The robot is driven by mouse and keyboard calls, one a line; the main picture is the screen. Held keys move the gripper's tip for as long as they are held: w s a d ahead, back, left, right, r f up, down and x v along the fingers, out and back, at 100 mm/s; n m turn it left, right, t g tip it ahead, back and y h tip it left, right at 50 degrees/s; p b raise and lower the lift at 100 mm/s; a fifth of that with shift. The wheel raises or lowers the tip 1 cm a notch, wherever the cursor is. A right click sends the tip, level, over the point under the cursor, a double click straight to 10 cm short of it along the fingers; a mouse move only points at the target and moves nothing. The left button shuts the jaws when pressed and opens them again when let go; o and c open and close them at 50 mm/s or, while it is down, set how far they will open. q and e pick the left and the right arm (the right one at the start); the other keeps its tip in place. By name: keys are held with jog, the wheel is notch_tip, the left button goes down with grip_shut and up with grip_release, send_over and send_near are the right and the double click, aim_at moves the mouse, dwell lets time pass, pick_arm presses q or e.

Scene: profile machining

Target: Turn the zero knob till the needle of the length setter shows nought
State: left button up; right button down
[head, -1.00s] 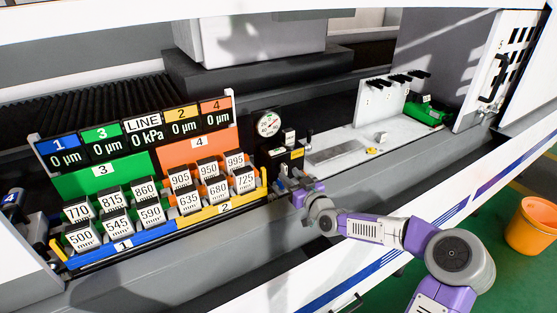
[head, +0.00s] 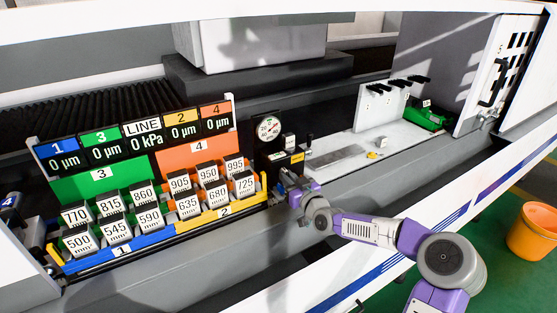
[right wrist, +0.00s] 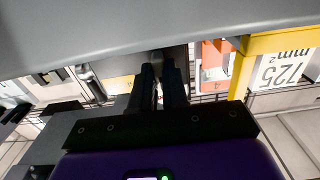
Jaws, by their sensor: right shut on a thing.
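The length setter's round white dial (head: 268,128) stands on a dark block right of the number blocks. Its figures show, but the needle is too small to read surely. My right gripper (head: 284,179) is at the front of the setter, below the dial. In the right wrist view its two dark fingers (right wrist: 164,82) are close together, shut on a small grey knob (right wrist: 157,56), mostly hidden between them. In the head view the gripper hides the knob. My left gripper is not in view.
Number blocks (head: 120,228) stand in coloured racks left of the setter, close to my right gripper. A display board (head: 140,135) rises behind them. A pale plate (head: 345,150) lies to the right. An orange bucket (head: 533,228) stands on the floor.

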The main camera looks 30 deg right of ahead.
jog(key=shift+r+m+p, duration=0.1)
jog(key=shift+m+p, duration=0.45)
jog(key=shift+m, duration=1.75)
jog(key=shift+p, duration=0.3)
jog(key=shift+m, duration=0.9)
jog(key=c, duration=1)
grip_release()
jog(key=shift+s, duration=0.15)
